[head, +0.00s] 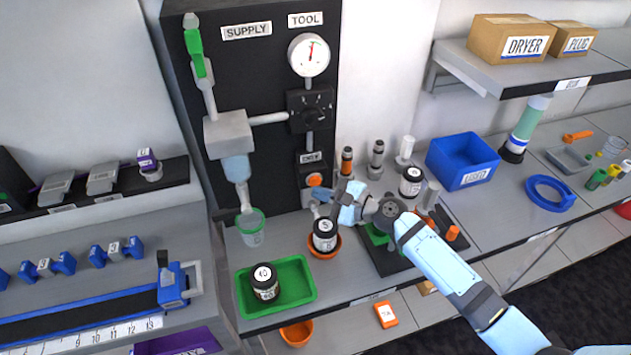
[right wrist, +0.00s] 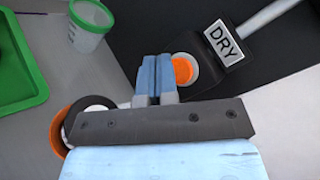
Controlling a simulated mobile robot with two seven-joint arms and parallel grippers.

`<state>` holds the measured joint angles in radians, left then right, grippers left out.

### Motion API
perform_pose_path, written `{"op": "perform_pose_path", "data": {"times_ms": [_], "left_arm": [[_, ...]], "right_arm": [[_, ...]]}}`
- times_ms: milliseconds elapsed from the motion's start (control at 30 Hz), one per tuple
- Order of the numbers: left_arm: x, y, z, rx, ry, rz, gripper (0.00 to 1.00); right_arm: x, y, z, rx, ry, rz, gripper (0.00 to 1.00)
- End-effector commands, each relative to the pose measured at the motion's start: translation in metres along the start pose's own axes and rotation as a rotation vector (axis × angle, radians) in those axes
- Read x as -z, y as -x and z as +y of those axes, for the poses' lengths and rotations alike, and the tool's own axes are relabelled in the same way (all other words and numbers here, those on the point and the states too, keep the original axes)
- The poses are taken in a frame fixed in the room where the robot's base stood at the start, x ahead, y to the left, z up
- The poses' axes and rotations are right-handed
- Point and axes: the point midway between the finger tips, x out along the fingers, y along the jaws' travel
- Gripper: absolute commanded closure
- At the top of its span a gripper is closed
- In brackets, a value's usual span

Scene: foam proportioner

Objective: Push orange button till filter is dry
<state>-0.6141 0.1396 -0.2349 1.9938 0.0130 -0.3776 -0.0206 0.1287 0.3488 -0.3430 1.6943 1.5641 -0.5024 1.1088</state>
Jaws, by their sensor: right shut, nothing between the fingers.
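The orange button (head: 314,180) sits on a black box below the tool gauge, under a label that reads DRY in the right wrist view (right wrist: 183,70). My right gripper (head: 318,194) is shut and empty, with its fingertips at the button. In the right wrist view its blue fingers (right wrist: 156,78) overlap the button's left side; I cannot tell whether they touch it or press it in. The filter (head: 236,168) appears to be the pale blue part below the grey block on the supply line. I cannot tell whether it is dry. My left gripper is not in view.
A green tray (head: 302,304) with a black-lidded jar (head: 264,281) is at the front. Another jar (head: 325,236) stands in an orange dish close to my right gripper. Several fittings stand to the right.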

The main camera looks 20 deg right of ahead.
Motion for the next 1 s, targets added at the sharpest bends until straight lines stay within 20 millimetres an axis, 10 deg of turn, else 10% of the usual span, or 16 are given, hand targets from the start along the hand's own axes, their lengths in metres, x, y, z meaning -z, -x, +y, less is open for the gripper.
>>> {"op": "perform_pose_path", "data": {"times_ms": [1000], "left_arm": [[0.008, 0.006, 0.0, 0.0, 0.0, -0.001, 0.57]], "right_arm": [[-0.025, 0.035, 0.025, 0.0, 0.0, 0.0, 1.0]]}}
